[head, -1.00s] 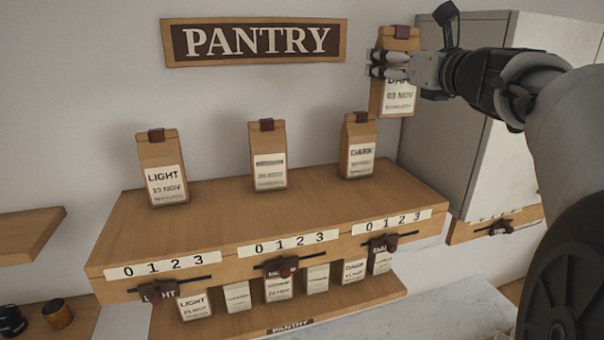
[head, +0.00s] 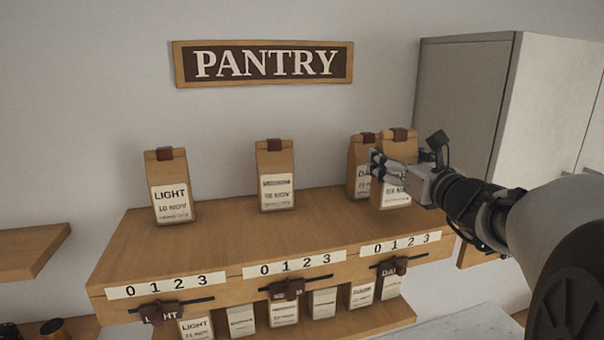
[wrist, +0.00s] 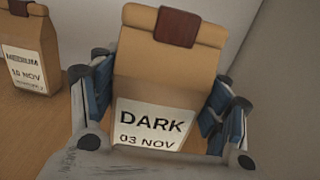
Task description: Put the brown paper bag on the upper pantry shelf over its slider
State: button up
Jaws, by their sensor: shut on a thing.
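The brown paper bag (head: 399,155) has a dark red clip on its folded top. It shows large in the wrist view (wrist: 165,75), with a label reading DARK, 03 NOV. My gripper (head: 378,170) is shut on its sides, with blue-padded fingers on both flanks in the wrist view (wrist: 160,105). The bag is upright at the right end of the upper pantry shelf (head: 240,240), above the right slider (head: 395,266). It stands in front of and beside another DARK bag (head: 360,165), partly hiding it. I cannot tell whether its base touches the shelf.
A LIGHT bag (head: 171,190) stands at the shelf's left and a middle bag (head: 275,178) at its centre; a MEDIUM bag shows in the wrist view (wrist: 28,50). A grey cabinet (head: 465,110) stands close on the right. Several bags sit on the lower shelf. The shelf's front middle is clear.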

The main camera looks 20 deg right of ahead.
notch_tip(320, 180, down, 4)
jog(key=shift+w+r, duration=0.1)
jog(key=shift+r, duration=0.15)
jog(key=o, duration=1.4)
jog(key=shift+f, duration=0.15)
jog(key=shift+c, duration=0.2)
jog(key=shift+r, duration=0.25)
jog(key=s, duration=1.2)
jog(key=shift+a, duration=0.4)
